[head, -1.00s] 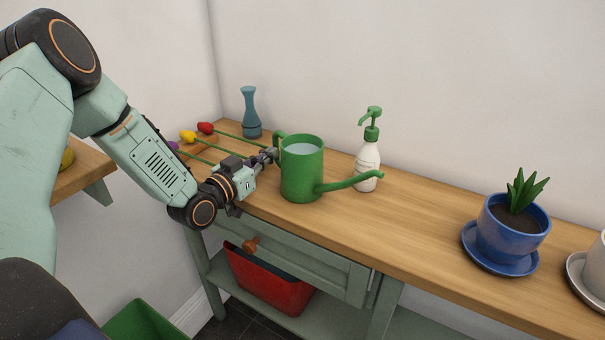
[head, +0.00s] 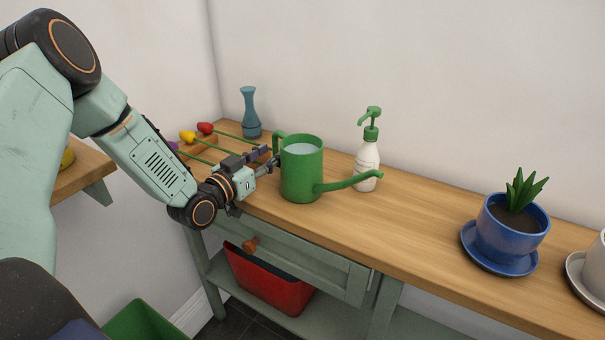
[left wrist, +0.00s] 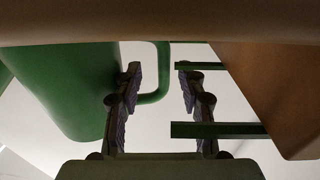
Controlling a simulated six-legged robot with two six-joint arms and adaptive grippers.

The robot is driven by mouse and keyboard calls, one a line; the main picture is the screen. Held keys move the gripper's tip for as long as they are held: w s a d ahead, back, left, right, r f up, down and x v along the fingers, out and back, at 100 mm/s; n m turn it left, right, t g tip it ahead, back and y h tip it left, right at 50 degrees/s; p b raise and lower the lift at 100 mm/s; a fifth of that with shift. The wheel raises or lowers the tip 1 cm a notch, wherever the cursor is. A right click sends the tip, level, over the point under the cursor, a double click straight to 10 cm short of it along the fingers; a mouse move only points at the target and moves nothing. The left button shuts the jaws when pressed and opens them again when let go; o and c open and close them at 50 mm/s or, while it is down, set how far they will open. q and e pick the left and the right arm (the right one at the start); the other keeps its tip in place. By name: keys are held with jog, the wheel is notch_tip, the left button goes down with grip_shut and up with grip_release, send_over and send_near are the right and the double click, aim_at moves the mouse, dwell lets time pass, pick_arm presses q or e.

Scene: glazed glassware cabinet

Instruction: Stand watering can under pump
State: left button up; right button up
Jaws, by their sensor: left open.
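The green watering can (head: 301,172) stands upright on the wooden bench top, its long spout pointing right. A pale surface shows inside it. The white bottle with a green pump head (head: 367,160) stands just right of the can, behind the spout's end; its nozzle points left. My left gripper (head: 268,155) is open at the can's left side, by the handle. In the left wrist view the can (left wrist: 75,90) is at left, and its handle (left wrist: 163,75) appears between the open fingers (left wrist: 158,82). Contact cannot be told. My right gripper is not in view.
A blue vase (head: 250,112) and long-stemmed red and yellow flowers (head: 205,128) are behind my left gripper. A plant in a blue pot (head: 512,232) stands on the right. The bench top between the pump bottle and the pot is clear. A drawer knob (head: 250,244) projects in front.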

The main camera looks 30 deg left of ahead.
pick_arm(q)
jog(key=shift+a, duration=0.1)
jog(key=s+p, duration=0.1)
jog(key=s, duration=0.1)
jog(key=s+p, duration=0.1)
jog(key=s, duration=0.1)
jog(key=s+a+p, duration=0.1)
jog(key=s, duration=0.1)
jog(key=shift+s+f, duration=0.1)
jog(key=shift+s, duration=0.25)
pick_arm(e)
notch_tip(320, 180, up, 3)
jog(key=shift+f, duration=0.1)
pick_arm(q)
jog(key=shift+s, duration=0.45)
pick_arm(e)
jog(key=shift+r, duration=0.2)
pick_arm(q)
jog(key=shift+f, duration=0.1)
jog(key=shift+s, duration=0.15)
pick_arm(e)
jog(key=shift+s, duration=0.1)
